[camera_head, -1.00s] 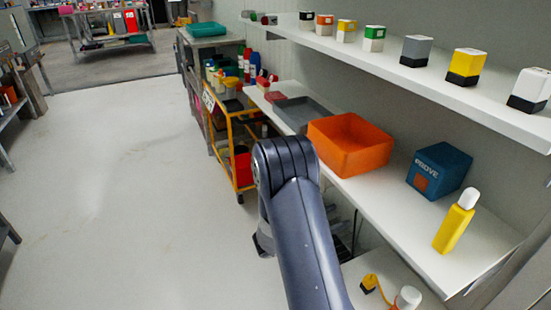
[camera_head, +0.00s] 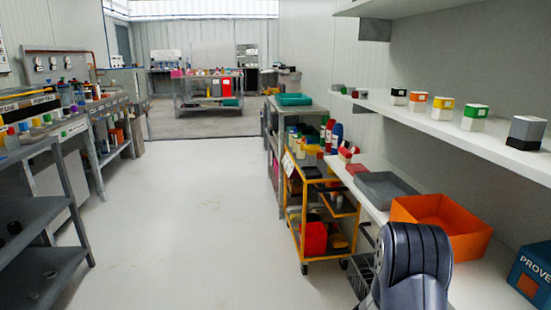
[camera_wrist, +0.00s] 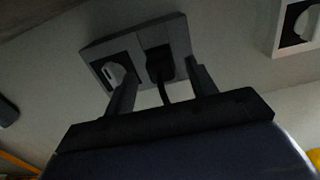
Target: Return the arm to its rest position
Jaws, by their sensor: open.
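My gripper (camera_wrist: 160,72) shows in the wrist view, with its two dark fingers spread apart. A grey box or plate (camera_wrist: 98,52) with two square openings lies beyond the fingertips. One opening holds a white piece (camera_wrist: 114,74). A black plug-like piece (camera_wrist: 159,66) with a dark cable sits at the other opening, in line with the gap between the fingers. Whether the fingers touch it I cannot tell. In the head view only a rounded dark link of my arm shows at the lower right; my gripper is out of that picture.
A white shelf (camera_head: 480,288) with an orange bin (camera_head: 440,211), a grey tray (camera_head: 384,188) and a blue box (camera_head: 532,275) runs along the right. An orange cart (camera_head: 318,212) stands beyond. Grey workbenches (camera_head: 70,125) line the left. The floor (camera_head: 190,240) between is clear.

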